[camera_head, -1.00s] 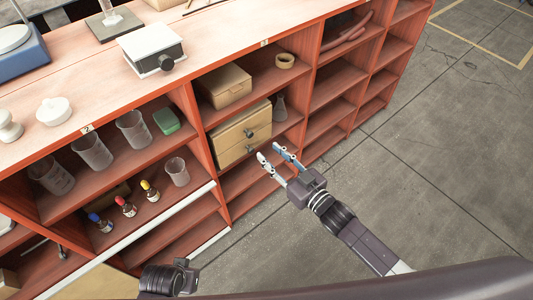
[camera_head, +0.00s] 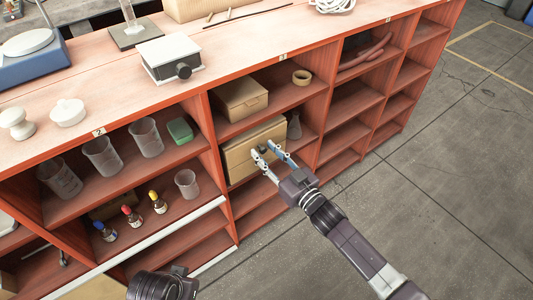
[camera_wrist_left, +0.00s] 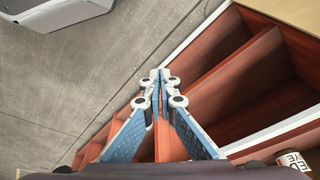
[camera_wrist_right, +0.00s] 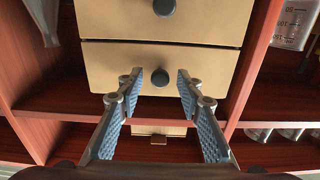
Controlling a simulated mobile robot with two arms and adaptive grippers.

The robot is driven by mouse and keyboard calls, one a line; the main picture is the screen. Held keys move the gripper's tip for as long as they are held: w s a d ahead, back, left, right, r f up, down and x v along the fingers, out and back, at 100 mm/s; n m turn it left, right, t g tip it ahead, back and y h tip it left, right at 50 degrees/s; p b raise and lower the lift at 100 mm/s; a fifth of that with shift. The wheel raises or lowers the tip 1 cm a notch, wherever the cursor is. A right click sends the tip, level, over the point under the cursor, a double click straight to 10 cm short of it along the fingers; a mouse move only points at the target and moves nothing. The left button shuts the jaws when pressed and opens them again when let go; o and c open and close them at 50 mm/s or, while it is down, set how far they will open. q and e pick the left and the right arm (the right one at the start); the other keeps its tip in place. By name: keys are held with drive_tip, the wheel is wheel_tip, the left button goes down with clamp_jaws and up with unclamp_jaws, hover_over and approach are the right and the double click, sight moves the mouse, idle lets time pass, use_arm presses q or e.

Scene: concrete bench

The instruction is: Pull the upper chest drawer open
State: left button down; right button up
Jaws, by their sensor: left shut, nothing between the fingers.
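The small tan chest (camera_head: 238,157) stands in a middle compartment of the red shelf unit, its drawers seemingly closed. The right wrist view looks upside down: the upper drawer (camera_wrist_right: 110,70) with its dark knob (camera_wrist_right: 160,77) is at mid-picture, and the lower drawer (camera_wrist_right: 215,18) with its knob (camera_wrist_right: 163,7) is above. My right gripper (camera_head: 265,151) is open in front of the chest, and its fingers (camera_wrist_right: 161,78) stand either side of the upper knob, with gaps visible. My left gripper (camera_wrist_left: 160,75) is shut and empty, away from the chest, beside shelves.
A flask (camera_head: 294,127) stands right of the chest. Beakers (camera_head: 102,156) and dropper bottles (camera_head: 132,216) fill compartments to the left. The concrete floor (camera_head: 440,170) is free.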

drive_tip(key=shift+c, duration=0.6)
clamp_jaws()
drive_tip(key=shift+s, duration=0.1)
